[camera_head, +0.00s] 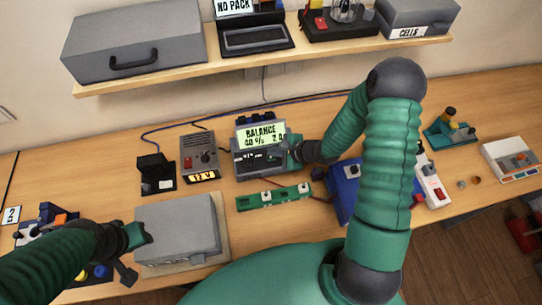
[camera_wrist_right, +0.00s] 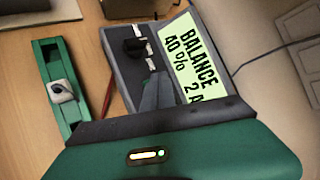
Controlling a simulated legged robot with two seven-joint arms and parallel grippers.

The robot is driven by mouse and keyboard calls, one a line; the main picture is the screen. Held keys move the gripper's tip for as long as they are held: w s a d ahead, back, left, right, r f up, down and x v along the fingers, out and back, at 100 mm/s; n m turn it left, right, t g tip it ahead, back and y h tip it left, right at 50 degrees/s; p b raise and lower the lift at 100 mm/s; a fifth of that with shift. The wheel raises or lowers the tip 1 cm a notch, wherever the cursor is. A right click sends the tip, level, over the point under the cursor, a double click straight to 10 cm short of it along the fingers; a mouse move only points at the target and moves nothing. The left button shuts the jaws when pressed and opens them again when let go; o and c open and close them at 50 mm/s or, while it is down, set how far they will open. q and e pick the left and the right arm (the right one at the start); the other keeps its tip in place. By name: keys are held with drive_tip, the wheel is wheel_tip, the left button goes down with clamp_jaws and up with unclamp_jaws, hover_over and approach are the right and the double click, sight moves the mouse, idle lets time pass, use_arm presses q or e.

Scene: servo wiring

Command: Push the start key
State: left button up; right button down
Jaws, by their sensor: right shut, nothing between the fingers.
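The grey charger (camera_head: 250,163) stands on the bench near the middle of the head view. Its lit display (camera_head: 261,135) reads BALANCE. In the right wrist view the display (camera_wrist_right: 193,62) reads BALANCE, 40 % and 2 A. My right gripper (camera_head: 292,156) is at the charger's right front, its shut fingers (camera_wrist_right: 158,92) over the charger's face. I cannot tell whether the tips touch it. The start key cannot be made out; the gripper may cover it. My left gripper (camera_head: 140,236) is by the grey box at the left front; its jaw opening is unclear.
A green strip (camera_head: 274,197) lies in front of the charger. A 12 V supply (camera_head: 200,158) and a black stand (camera_head: 156,174) are to its left. A grey box (camera_head: 178,228) stands at left front. A blue case (camera_head: 344,188) is at right, partly behind my right arm.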

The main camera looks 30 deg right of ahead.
sight(273, 158)
drive_tip(key=shift+f, duration=0.1)
idle(0.7)
drive_tip(key=shift+f+b, duration=0.25)
drive_tip(key=shift+b, duration=0.4)
drive_tip(key=shift+f+b, duration=0.55)
drive_tip(key=shift+b, duration=0.2)
idle(0.5)
drive_tip(key=shift+r, duration=0.15)
drive_tip(key=shift+r+p, duration=0.5)
drive_tip(key=shift+r, duration=0.3)
drive_tip(key=shift+r, duration=0.1)
drive_tip(key=shift+r+p, duration=1.5)
drive_tip(key=shift+r, duration=1)
drive_tip(key=shift+f, duration=0.1)
